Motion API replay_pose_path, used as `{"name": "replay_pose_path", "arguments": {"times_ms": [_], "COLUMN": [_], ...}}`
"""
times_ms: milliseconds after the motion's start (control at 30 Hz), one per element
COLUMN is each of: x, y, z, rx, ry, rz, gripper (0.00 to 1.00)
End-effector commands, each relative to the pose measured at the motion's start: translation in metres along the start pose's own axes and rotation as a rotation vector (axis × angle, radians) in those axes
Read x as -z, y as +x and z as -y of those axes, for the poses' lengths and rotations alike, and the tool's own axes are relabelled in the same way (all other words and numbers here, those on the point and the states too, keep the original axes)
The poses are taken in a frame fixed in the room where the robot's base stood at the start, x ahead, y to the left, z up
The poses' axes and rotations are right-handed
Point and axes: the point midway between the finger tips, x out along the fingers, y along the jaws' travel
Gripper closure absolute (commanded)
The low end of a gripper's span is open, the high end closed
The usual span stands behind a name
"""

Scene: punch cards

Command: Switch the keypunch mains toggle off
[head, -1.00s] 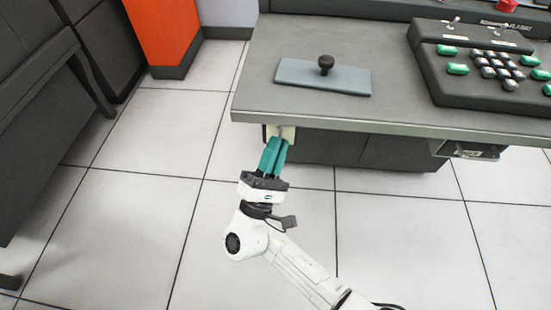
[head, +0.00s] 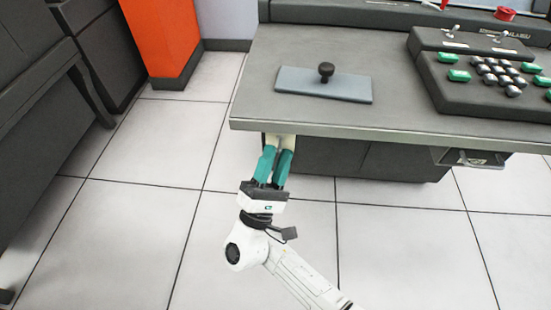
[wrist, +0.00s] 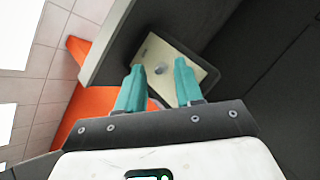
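A cream switch plate (wrist: 207,72) is fixed under the desk's front edge. A small grey toggle (wrist: 163,68) sticks out of it in the wrist view. In the head view only a bit of the plate (head: 292,142) shows below the edge, behind my fingers, and the toggle is hidden. My gripper (head: 278,151) has teal fingers and points up at the plate. In the wrist view my gripper (wrist: 159,66) is open, with the toggle between its fingertips. I cannot tell whether either finger touches it, nor its on or off position.
The grey desk top (head: 400,113) overhangs my gripper. On it lie a blue-grey plate with a black knob (head: 326,72) and a dark keyboard unit (head: 480,70) with green and grey keys. An orange column (head: 160,40) stands behind. The tiled floor (head: 120,225) at left is clear.

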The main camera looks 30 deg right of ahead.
Motion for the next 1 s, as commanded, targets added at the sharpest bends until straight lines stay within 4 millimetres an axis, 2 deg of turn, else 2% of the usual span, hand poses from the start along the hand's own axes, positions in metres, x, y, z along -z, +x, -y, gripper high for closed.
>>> {"name": "replay_pose_path", "arguments": {"times_ms": [233, 367, 800, 1000], "x": [0.000, 0.001, 0.001, 0.001], "y": [-0.001, -0.010, -0.089, -0.106], "z": [-0.001, -0.001, 0.000, 0.000], "rx": [0.000, -0.001, -0.001, -0.001], "ry": [0.001, 0.002, 0.001, 0.001], "rz": [0.000, -0.002, -0.003, -0.001], "gripper": [0.64, 0.64, 0.64, 0.64]}}
